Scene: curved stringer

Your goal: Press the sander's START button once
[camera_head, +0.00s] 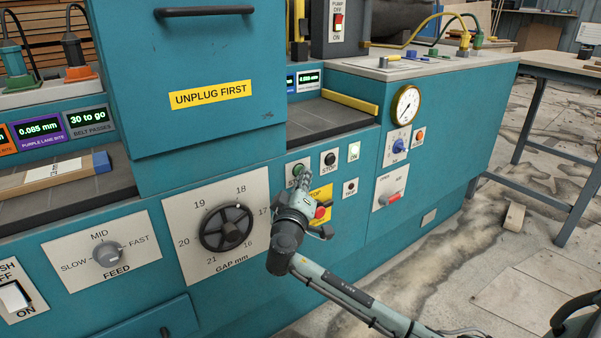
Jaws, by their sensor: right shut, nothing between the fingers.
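The teal sander (350,205) fills the left and middle of the view. Its green START button (297,169) is on a white plate on the front panel, with its label partly hidden by my gripper. My right gripper (304,177) is shut and empty, its fingertips at the START button in the picture. I cannot tell whether they touch it. The black STOP button (330,158) is just right of it. My left gripper is not in view.
A red button on a yellow plate (320,212) sits close beside my right gripper, partly covered. The black gap handwheel (226,228) is to the left. A gauge (406,105) and blue valve knob (399,146) are to the right. A table (560,62) stands at the far right.

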